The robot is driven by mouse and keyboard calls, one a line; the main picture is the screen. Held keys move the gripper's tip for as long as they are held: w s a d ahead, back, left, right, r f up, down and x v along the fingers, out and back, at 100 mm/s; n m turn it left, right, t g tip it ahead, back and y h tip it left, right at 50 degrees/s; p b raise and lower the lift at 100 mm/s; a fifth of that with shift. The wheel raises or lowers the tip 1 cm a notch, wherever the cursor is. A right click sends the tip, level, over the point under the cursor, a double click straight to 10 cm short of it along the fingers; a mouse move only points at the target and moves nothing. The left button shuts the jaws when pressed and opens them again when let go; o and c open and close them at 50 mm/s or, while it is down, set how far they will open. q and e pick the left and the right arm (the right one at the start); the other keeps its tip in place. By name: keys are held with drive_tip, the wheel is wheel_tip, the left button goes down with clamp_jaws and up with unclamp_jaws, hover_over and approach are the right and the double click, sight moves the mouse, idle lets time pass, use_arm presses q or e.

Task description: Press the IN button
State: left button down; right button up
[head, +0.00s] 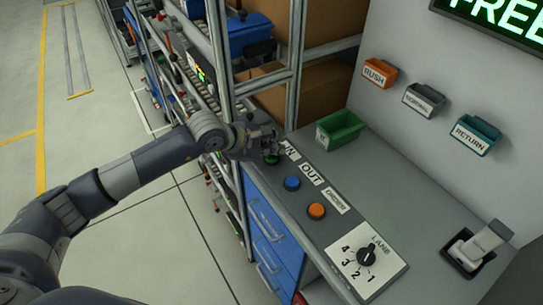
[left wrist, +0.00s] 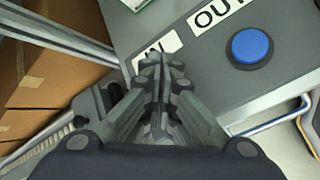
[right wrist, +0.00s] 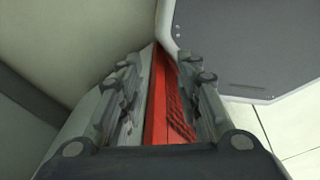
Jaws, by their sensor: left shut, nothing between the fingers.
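The green IN button (head: 271,158) shows as a small sliver at the console's near left corner, beside the "IN" label (head: 291,150). My left gripper (head: 272,138) is shut and empty, right over the button and partly covering it. In the left wrist view its closed fingertips (left wrist: 160,64) lie beside the "IN" label (left wrist: 158,46), and they hide the button. I cannot tell whether they touch it. My right gripper (right wrist: 158,75) shows only in its own wrist view, with its fingers apart and a red surface (right wrist: 160,105) behind them.
The blue OUT button (head: 292,183), an orange button (head: 317,211) and the lane dial (head: 366,257) are on the same console (head: 360,185). A green bin (head: 339,130) stands behind the labels. A metal rack post (head: 222,60) rises close to my left gripper.

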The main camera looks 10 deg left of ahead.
sight(273, 159)
use_arm(q)
drive_tip(key=shift+f+b, duration=0.5)
drive_tip(key=shift+b, duration=0.1)
idle(0.4)
drive_tip(key=shift+r, duration=0.2)
drive_tip(key=shift+r+p, duration=0.3)
drive_tip(key=shift+r, duration=0.4)
drive_tip(key=shift+r, duration=0.1)
drive_tip(key=shift+r+p, duration=1.05)
drive_tip(key=shift+r, duration=1.4)
